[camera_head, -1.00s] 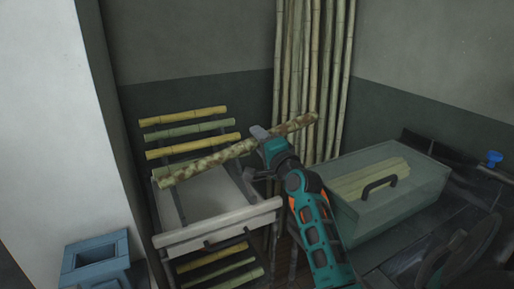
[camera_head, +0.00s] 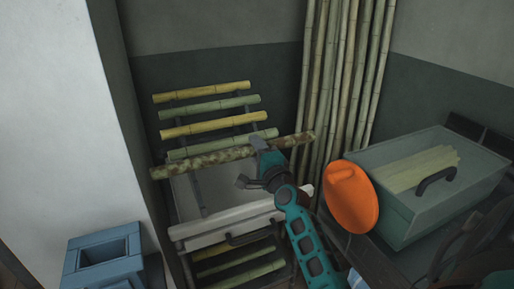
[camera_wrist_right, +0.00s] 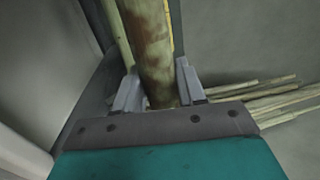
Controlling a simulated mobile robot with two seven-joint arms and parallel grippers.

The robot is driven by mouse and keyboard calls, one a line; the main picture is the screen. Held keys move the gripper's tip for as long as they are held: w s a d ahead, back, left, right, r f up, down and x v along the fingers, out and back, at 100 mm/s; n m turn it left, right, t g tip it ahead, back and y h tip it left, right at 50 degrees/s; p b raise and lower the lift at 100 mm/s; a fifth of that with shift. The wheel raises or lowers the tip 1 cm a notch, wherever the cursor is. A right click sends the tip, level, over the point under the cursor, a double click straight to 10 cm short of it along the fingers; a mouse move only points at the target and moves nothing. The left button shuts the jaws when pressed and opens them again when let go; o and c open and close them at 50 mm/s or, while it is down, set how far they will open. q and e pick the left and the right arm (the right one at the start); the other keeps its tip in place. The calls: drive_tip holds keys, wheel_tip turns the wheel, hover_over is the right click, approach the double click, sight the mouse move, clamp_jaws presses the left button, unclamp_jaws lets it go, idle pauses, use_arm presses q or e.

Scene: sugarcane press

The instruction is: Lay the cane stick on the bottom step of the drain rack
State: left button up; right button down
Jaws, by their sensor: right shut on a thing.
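The mottled brown-green cane stick (camera_head: 205,161) lies crosswise in the head view, in front of the drain rack's (camera_head: 190,189) lower upper-side steps. My right gripper (camera_head: 262,148) is shut on it right of its middle. In the right wrist view the stick (camera_wrist_right: 150,45) passes between the two fingers (camera_wrist_right: 155,92). The rack slopes up to the back and holds several yellow and green sticks (camera_head: 206,125) on its steps. The stick appears just below the lowest of these; whether it touches the rack cannot be told. My left gripper is not in view.
A pale tray with a drawer-like front (camera_head: 225,232) sits under the rack, with more sticks (camera_head: 240,268) below. Tall canes (camera_head: 345,80) lean in the corner. A glass-like box (camera_head: 440,185) stands right, a blue box (camera_head: 105,258) at the lower left.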

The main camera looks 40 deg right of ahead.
use_arm(q)
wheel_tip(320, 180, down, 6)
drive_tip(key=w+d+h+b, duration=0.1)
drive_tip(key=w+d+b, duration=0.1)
drive_tip(key=b, duration=0.7)
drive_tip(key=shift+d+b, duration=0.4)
use_arm(e)
wheel_tip(320, 180, down, 11)
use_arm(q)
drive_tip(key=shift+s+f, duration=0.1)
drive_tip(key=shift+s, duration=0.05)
use_arm(e)
drive_tip(key=shift+r, duration=0.1)
